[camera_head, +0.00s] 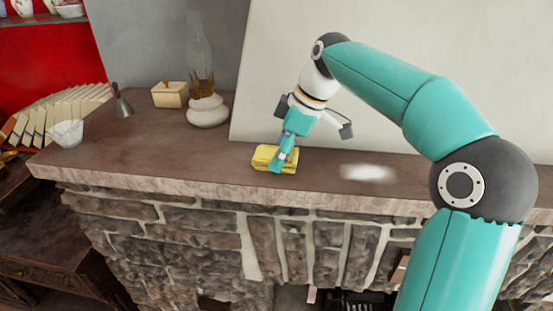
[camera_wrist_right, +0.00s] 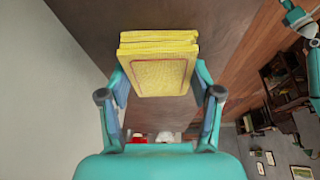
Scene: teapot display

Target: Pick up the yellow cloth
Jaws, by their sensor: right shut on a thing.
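The yellow cloth (camera_head: 266,156) is a folded stack on the brown mantel shelf, near its front edge. My right gripper (camera_head: 281,163) reaches down onto it from above, with its fingers at the cloth. In the right wrist view the cloth (camera_wrist_right: 157,65) lies between the two fingers of the right gripper (camera_wrist_right: 160,92), which are shut on its sides. In the head view the fingers hide part of the cloth. I cannot tell whether the cloth still touches the shelf. My left gripper is not seen in the head view.
On the mantel (camera_head: 190,170) stand an oil lamp (camera_head: 207,110), a small yellowish box (camera_head: 170,95), a bell (camera_head: 122,105) and a white bowl (camera_head: 66,133). A white patch (camera_head: 368,173) lies right of the cloth. A pale panel (camera_head: 400,85) rises behind. The shelf's front edge drops to stonework.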

